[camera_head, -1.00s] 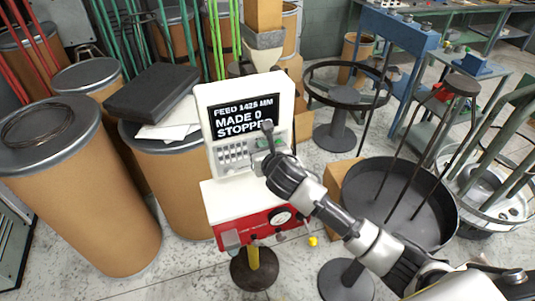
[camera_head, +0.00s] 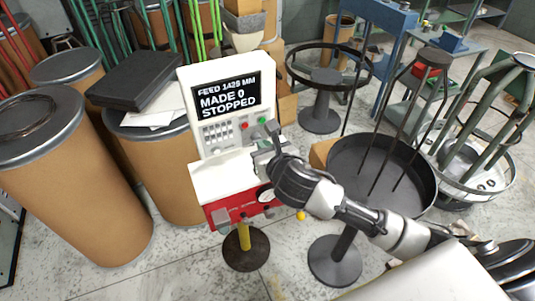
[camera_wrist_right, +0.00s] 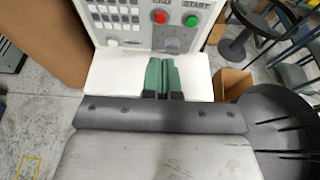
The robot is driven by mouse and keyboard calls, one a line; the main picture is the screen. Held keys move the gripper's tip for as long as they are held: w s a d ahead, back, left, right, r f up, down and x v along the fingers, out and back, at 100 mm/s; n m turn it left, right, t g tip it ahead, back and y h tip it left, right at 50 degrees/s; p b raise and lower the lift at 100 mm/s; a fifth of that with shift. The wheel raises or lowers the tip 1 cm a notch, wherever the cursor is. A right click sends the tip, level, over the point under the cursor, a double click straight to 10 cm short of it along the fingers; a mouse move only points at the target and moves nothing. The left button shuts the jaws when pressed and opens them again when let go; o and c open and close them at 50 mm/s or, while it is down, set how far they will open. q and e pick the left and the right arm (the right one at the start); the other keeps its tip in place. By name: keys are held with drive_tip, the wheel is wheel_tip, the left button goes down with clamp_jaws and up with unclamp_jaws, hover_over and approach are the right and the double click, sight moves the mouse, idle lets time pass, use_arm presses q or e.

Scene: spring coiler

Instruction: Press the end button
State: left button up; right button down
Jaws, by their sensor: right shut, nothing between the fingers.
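The end button is the red button (camera_head: 244,125) on the white control panel (camera_head: 186,95). In the right wrist view the red button (camera_wrist_right: 160,17) is at the top, its label partly readable, left of the green START button (camera_wrist_right: 191,20). The green button also shows in the head view (camera_head: 262,121). My right gripper (camera_head: 262,152) is shut and empty, just below and right of the buttons, apart from the red one. In the right wrist view its green fingertips (camera_wrist_right: 161,76) point toward the panel, over the white housing. My left gripper is not in view.
The screen (camera_head: 225,98) reads FEED 1425 MM, MADE 0, STOPPED. A grey knob (camera_wrist_right: 172,44) sits below the buttons. A red-fronted box (camera_head: 235,208) is under the panel. Brown drums (camera_head: 75,190) stand left, and a dark round tray (camera_head: 425,205) stands right.

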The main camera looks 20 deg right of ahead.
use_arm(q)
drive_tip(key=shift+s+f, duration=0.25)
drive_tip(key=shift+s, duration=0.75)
use_arm(e)
drive_tip(key=shift+v, duration=1.1)
drive_tip(key=shift+a, duration=0.1)
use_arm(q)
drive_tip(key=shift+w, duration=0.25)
